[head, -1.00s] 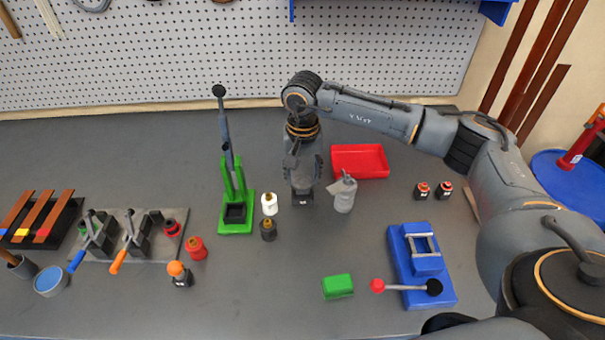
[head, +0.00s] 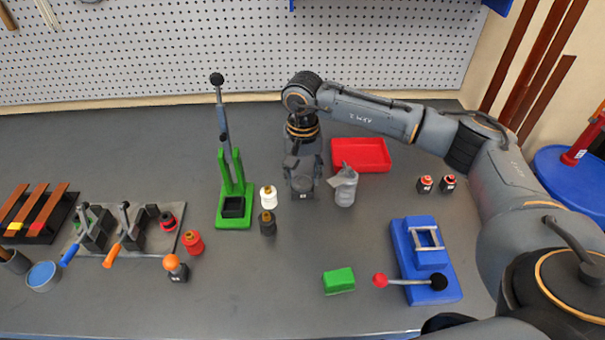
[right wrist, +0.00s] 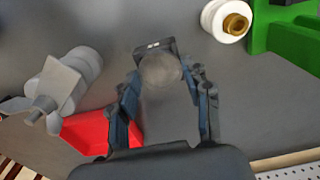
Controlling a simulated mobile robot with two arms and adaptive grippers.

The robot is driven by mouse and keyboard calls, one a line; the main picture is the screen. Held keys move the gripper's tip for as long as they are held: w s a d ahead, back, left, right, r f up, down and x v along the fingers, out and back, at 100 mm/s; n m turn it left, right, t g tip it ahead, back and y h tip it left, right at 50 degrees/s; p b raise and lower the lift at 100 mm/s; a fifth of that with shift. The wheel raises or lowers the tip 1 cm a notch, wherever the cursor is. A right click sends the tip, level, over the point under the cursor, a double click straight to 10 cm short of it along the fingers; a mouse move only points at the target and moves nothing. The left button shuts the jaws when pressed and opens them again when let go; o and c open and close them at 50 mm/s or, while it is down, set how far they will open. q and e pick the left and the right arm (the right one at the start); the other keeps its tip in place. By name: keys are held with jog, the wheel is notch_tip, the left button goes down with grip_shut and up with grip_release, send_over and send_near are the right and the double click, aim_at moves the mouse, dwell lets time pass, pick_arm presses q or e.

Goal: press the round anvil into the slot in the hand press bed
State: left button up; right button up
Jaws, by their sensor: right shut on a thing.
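The round anvil (right wrist: 160,70) is a grey, rounded piece on a small black block with white marks. In the right wrist view it sits between the two fingers of my right gripper (right wrist: 163,88), which is shut on it. In the head view my right gripper (head: 303,176) points down at the table, and only the anvil's black block (head: 302,195) shows clearly below it. The green hand press (head: 233,219) stands to the left, its lever upright. Its bed has a dark square slot (head: 233,207) that looks empty. My left gripper is not in view.
A white spool-like piece (head: 268,195) and a dark one (head: 267,222) stand between the gripper and the green press. A grey bottle-like object (head: 344,187) is close on the right, before a red tray (head: 362,155). A blue fixture (head: 425,260) lies front right.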

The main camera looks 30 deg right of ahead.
aim_at(303, 183)
jog(key=o, duration=1.4)
jog(key=shift+c, duration=0.2)
notch_tip(303, 183, up, 12)
